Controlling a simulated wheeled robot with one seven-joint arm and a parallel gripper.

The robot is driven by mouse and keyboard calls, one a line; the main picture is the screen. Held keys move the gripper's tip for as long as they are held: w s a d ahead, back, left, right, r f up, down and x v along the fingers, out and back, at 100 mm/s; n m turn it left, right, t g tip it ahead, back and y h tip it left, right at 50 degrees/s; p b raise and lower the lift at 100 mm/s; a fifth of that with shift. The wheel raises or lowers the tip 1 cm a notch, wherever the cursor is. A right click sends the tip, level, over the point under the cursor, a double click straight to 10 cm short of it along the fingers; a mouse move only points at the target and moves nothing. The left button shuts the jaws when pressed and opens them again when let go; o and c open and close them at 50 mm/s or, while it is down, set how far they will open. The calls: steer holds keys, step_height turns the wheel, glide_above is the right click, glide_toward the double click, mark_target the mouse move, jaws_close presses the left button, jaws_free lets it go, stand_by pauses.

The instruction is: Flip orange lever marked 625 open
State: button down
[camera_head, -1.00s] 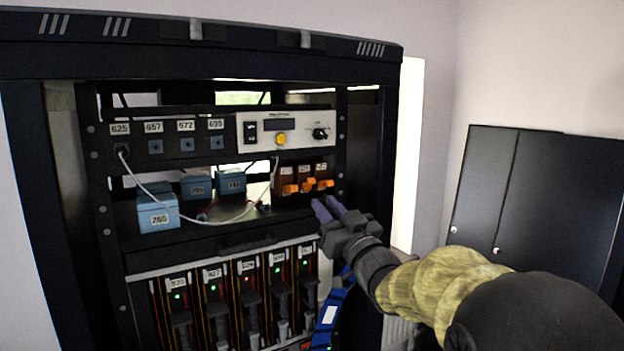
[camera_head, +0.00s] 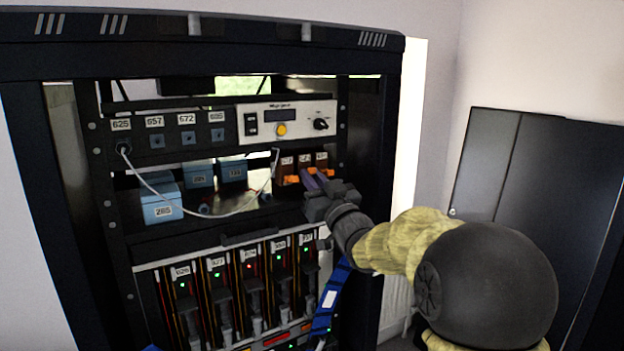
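Several-part lever unit: three brown blocks with small white labels sit on the right end of the rack's middle shelf. The labels are too small to read, so I cannot tell which block is 625. The left orange lever (camera_head: 291,180) shows clear of my gripper, and the right orange lever (camera_head: 324,171) shows just behind the fingertips. The middle lever is partly hidden.
A panel with a yellow button (camera_head: 281,129) and knob is above the levers. A 625 label (camera_head: 121,124) marks a socket at upper left, with a white cable (camera_head: 215,213) hanging from it. A blue box (camera_head: 162,205) stands left. Modules with lights fill the lower rack.

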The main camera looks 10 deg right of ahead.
steer(key=shift+f+b, duration=0.35)
steer(key=shift+b, duration=1)
steer(key=t+b, duration=0.2)
steer(key=b, duration=0.4)
steer(key=t+y+b, duration=0.1)
steer(key=t+b, duration=0.1)
steer(key=b, duration=0.5)
steer(key=shift+f, duration=0.4)
steer(key=shift+w+r, duration=0.1)
steer(key=shift+r, duration=0.1)
steer(key=c, duration=1.7)
jaws_free()
steer(key=shift+f, duration=0.15)
